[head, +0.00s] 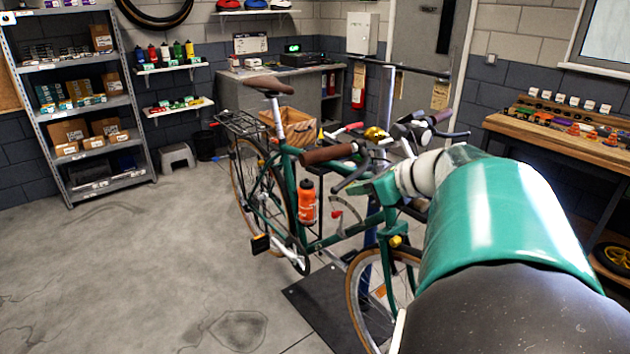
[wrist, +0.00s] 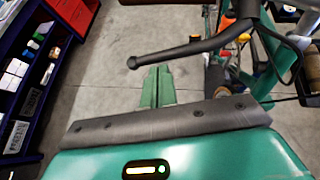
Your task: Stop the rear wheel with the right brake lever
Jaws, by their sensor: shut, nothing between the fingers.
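The green bike faces me in the head view. Its brown right grip (head: 328,154) points left, with the dark right brake lever (head: 352,178) just in front of it. In the wrist view the black lever (wrist: 190,48) runs across the upper middle, its rounded end at left. My gripper (wrist: 158,72) has green fingers shut together and empty. The fingertips lie just below the lever in that view; I cannot tell whether they touch it. The rear wheel (head: 236,170) is at the far end of the bike; I cannot tell whether it turns. My arm hides part of the front.
The other brake lever (head: 452,135) is at the right of the handlebar, near a yellow bell (head: 374,133). An orange bottle (head: 307,200) sits on the frame. A dark mat (head: 325,305) lies beneath. A workbench (head: 540,135) stands at right; the floor at left is clear.

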